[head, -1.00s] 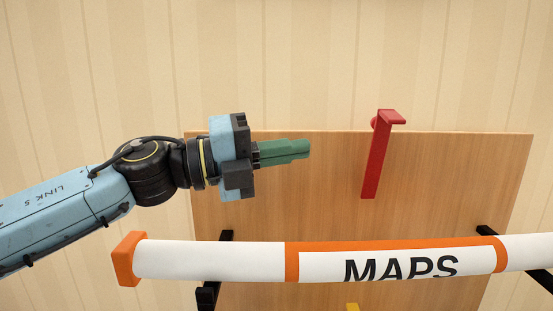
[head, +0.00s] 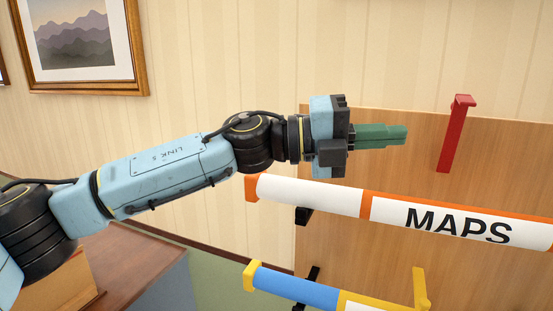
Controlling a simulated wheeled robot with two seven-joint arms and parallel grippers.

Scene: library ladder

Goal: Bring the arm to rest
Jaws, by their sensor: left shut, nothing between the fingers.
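My left arm comes in from the left and reaches across the middle of the head view. Its gripper (head: 405,135) has green fingers that are shut together with nothing between them. It points right, in front of the wooden board, above the white tube marked MAPS (head: 400,211) and left of a red bracket (head: 456,134). A gap shows between the fingers and the red bracket in the picture. My right gripper is not in view.
The wooden board (head: 380,260) carries black brackets (head: 303,216). A blue, yellow and white tube (head: 310,291) lies lower, by a yellow bracket (head: 420,289). A brown-topped cabinet (head: 135,262) stands lower left. A framed mountain picture (head: 75,45) hangs upper left.

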